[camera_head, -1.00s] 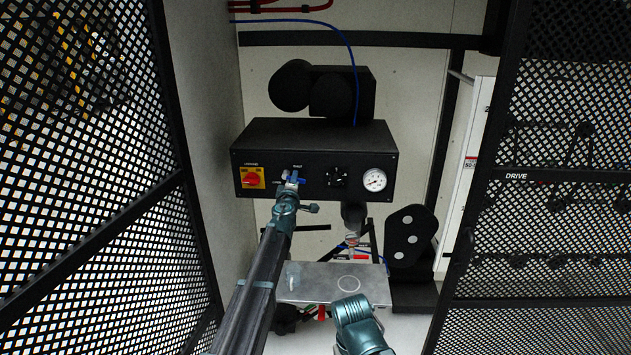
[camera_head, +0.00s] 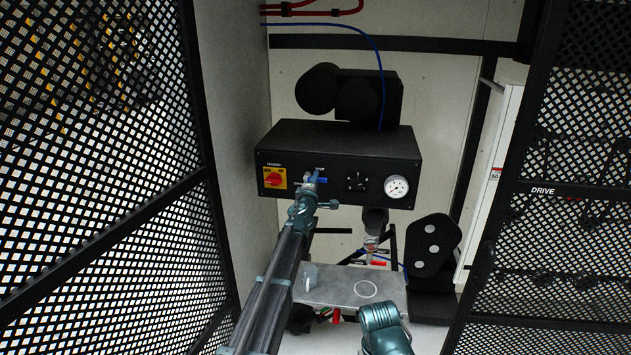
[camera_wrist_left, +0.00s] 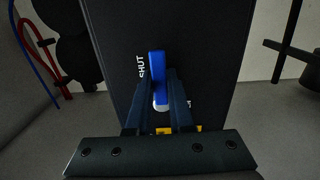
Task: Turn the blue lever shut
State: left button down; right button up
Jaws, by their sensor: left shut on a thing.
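The blue lever (camera_head: 322,180) sits on the front of a black control box (camera_head: 280,155), beside a red and yellow switch. In the left wrist view the blue lever (camera_wrist_left: 157,66) runs lengthwise beside the printed word SHUT, its near end between my fingers. My left gripper (camera_head: 311,181) is shut on the lever and hides part of it in the head view. The left gripper's two dark fingers (camera_wrist_left: 160,105) flank it in the wrist view. A teal part of my right arm shows at the bottom; its gripper fingers do not show.
The red switch (camera_head: 274,178), a black knob (camera_head: 356,181) and a white gauge (camera_head: 397,187) share the box front. A metal plate (camera_head: 345,283) lies below. Mesh panels stand left (camera_head: 105,190) and right (camera_head: 560,250), leaving a gap around my arms.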

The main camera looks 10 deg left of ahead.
pick_arm(q)
jog(key=c, duration=0.8)
grip_release()
jog(key=s, duration=1.3)
jog(key=shift+s, duration=0.4)
